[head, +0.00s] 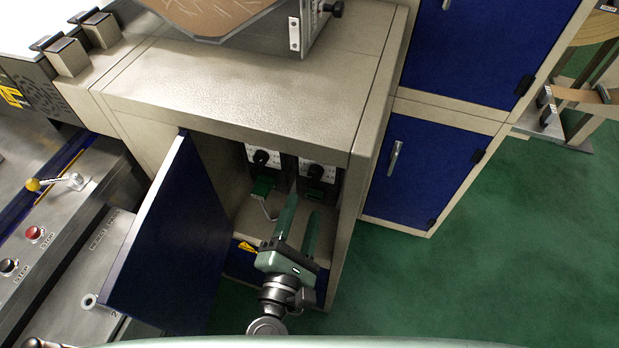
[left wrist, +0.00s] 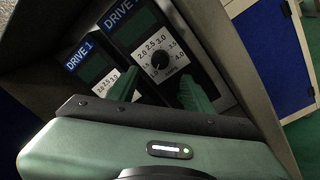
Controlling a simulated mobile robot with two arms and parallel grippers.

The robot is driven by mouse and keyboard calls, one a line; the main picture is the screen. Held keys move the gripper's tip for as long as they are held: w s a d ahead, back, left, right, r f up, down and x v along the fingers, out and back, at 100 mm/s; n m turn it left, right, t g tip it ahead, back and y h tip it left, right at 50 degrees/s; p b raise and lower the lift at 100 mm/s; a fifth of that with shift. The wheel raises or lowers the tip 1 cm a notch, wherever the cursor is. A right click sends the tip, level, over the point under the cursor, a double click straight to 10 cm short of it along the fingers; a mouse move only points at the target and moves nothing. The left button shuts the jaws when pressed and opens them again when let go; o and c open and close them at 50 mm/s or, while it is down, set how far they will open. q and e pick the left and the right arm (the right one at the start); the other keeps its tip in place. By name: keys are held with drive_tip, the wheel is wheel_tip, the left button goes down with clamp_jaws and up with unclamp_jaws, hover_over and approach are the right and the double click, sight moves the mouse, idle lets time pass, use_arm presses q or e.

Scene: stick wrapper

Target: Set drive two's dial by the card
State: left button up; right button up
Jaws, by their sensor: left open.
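Drive two's dial is a black knob on a white scale plate (head: 316,171), on the right-hand unit inside the open cabinet. I cannot make out a card. My right gripper is not in view.
The cabinet's blue door (head: 172,235) stands open on the left; the cabinet's side wall is close on the right. A yellow label (head: 247,248) is at the cabinet's lower front. A control bench with a yellow-knobbed lever (head: 33,185) is at far left. The green floor at right is clear.

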sight(313, 177)
use_arm(q)
drive_tip(key=p+x, duration=0.1)
drive_tip(key=x, duration=0.5)
drive_tip(key=shift+w+r+p, duration=0.1)
drive_tip(key=shift+p, duration=0.25)
drive_tip(key=shift+w+d, duration=0.2)
drive_tip(key=shift+w, duration=0.4)
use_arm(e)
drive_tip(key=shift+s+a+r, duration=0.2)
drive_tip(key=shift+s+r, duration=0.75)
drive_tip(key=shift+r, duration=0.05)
use_arm(q)
clamp_jaws()
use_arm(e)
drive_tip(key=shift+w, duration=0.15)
